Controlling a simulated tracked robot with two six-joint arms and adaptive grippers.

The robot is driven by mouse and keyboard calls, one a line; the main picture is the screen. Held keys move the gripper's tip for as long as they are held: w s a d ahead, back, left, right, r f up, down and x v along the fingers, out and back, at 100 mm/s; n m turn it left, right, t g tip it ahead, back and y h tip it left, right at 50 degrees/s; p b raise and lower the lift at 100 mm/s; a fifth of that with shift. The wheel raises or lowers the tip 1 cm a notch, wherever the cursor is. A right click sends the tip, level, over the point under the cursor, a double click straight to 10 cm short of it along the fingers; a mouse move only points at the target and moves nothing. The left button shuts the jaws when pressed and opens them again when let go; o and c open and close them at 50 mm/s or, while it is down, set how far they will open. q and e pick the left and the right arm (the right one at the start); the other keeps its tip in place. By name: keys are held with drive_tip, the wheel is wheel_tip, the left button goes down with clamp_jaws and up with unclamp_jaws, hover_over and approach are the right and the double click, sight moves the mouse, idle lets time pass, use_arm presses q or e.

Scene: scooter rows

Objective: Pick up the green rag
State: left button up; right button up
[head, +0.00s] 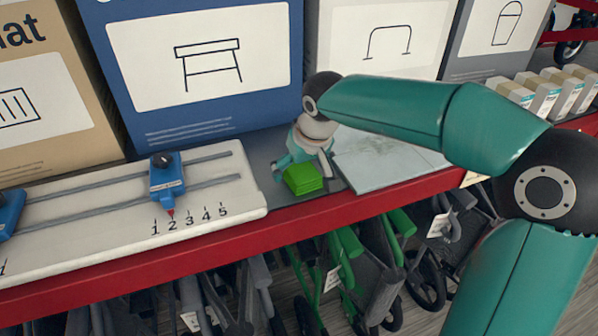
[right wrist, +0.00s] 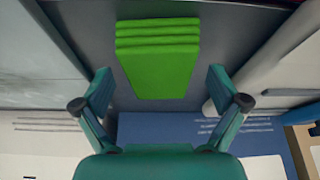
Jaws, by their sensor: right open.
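The green rag (head: 302,179) is a folded, bright green stack on the grey shelf surface, between the white slider board and a pale slab. In the right wrist view the rag (right wrist: 158,62) lies ahead of and between the two fingers. My right gripper (head: 303,170) is at the rag from behind, partly hidden by its own wrist in the head view. In the right wrist view my right gripper (right wrist: 160,92) is open, with a gap on both sides of the rag and nothing held. My left gripper is in neither view.
The white slider board (head: 245,195) with blue sliders (head: 166,178) lies left of the rag. A pale slab (head: 385,160) lies right of it. A blue box (head: 195,120) and other boxes stand behind. The red shelf edge (head: 330,210) runs in front, with folded scooters (head: 345,270) below.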

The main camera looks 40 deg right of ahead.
sight(301, 169)
drive_tip(key=shift+f, duration=0.2)
idle(0.3)
drive_tip(key=c, duration=1.1)
drive_tip(key=shift+r, duration=0.1)
drive_tip(key=shift+c, duration=0.2)
drive_tip(key=shift+r, duration=0.5)
wheel_tip(301, 169, up, 19)
drive_tip(key=p, duration=0.3)
drive_tip(key=shift+r, duration=0.15)
